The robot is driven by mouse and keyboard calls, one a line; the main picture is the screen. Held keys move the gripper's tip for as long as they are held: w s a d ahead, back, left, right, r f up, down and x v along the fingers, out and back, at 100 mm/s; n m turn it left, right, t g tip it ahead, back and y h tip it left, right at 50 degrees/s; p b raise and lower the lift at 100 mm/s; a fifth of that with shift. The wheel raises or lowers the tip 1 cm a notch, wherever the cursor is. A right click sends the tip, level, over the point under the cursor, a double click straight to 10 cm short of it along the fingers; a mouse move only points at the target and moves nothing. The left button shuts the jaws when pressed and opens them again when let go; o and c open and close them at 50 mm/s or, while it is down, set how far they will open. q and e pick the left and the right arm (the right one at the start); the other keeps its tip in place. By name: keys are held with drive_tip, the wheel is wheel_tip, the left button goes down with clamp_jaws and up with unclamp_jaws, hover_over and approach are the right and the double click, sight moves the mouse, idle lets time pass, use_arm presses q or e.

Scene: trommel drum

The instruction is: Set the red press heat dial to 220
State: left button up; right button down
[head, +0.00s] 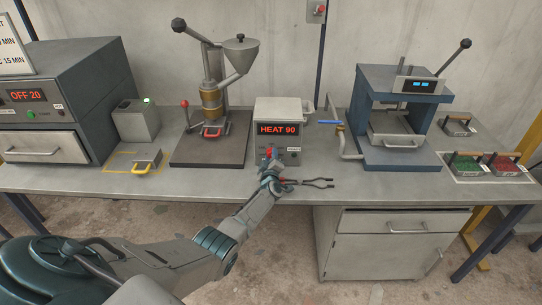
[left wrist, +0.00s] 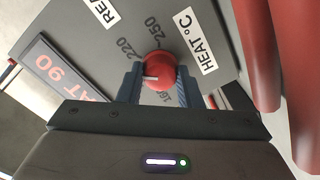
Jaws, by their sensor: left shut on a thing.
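The control box (head: 284,112) stands at the middle of the bench. Its display (head: 278,129) reads HEAT 90. The red heat dial (left wrist: 158,73) shows in the left wrist view, with a white mark pointing left in the picture. Printed numbers 220 and 250 sit above it, and another, partly hidden, starts with 16. A label reading HEAT °C (left wrist: 194,40) is beside the dial. My left gripper (left wrist: 157,78) is shut on the dial, one finger on each side. In the head view my left gripper (head: 269,160) reaches the box's front and hides part of it. My right gripper is not in view.
Tongs (head: 312,183) lie on the bench just right of my left gripper. A blue-framed press (head: 363,112) stands to the right, with a blue-handled pipe (head: 349,148) between. A funnel machine (head: 212,90) stands left on a dark plate. Bins of pellets (head: 511,165) are far right.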

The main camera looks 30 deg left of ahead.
use_arm(q)
drive_tip(key=shift+m, duration=0.6)
drive_tip(key=shift+f, duration=0.1)
drive_tip(key=o, duration=1)
drive_tip(key=shift+s+d+p, duration=0.15)
drive_tip(key=shift+s+p, duration=0.1)
drive_tip(key=shift+p, duration=0.2)
drive_tip(key=p+v, duration=0.2)
drive_tip(key=v, duration=0.7)
drive_tip(key=shift+d+p, duration=0.1)
drive_tip(key=shift+p, duration=0.3)
drive_tip(key=shift+s+d, duration=0.3)
drive_tip(key=shift+s, duration=0.2)
